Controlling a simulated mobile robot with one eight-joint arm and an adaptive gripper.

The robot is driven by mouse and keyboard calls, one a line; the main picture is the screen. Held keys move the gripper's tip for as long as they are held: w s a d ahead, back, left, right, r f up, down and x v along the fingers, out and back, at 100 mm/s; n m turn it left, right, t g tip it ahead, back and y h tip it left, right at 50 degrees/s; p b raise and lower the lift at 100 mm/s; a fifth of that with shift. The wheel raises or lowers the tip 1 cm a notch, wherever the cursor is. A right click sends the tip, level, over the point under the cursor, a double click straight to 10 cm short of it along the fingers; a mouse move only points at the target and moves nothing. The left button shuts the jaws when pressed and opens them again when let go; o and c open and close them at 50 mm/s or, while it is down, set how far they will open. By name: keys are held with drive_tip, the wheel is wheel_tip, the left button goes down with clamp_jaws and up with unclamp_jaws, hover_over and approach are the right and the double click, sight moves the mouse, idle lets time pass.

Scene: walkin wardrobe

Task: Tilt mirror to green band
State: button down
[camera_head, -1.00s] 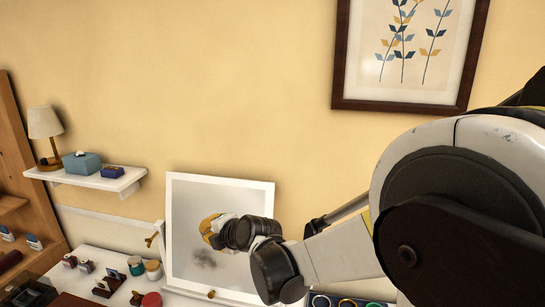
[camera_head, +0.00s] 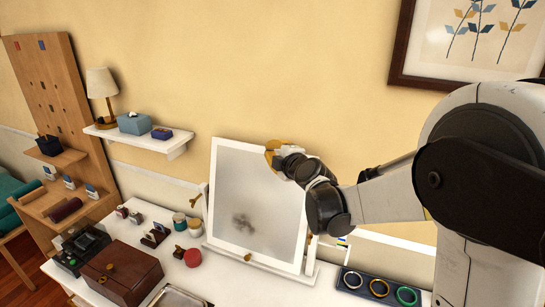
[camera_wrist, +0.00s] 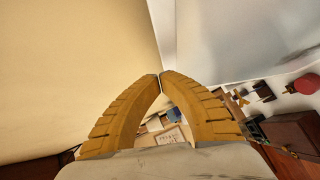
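The mirror (camera_head: 262,195) stands on the white dresser in a white frame, leaning, with a dark smudge low on its glass. A small strip with coloured marks (camera_head: 343,241) shows beside the mirror's lower right; its bands are too small to read, and I cannot pick out a green band. My gripper (camera_head: 271,153) is at the mirror's top edge, towards the right corner. In the wrist view its yellow fingers (camera_wrist: 161,76) meet at the tips, with nothing seen between them. The white frame edge (camera_wrist: 163,30) runs up to the tips; whether they touch it is unclear.
A brown box (camera_head: 122,272), a red round item (camera_head: 193,258) and several small jars stand left of the mirror. A dark tray with rings (camera_head: 380,289) lies at the right. A wall shelf (camera_head: 150,138) holds a lamp. A framed picture (camera_head: 470,40) hangs upper right.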

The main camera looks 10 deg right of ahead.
drive_tip(key=shift+w+d+f, duration=0.3)
drive_tip(key=shift+w+d, duration=0.45)
drive_tip(key=shift+w, duration=0.15)
drive_tip(key=shift+w+d+f+b, duration=0.15)
drive_tip(key=shift+w+d+b, duration=0.2)
drive_tip(key=shift+w, duration=0.25)
drive_tip(key=shift+s, duration=0.1)
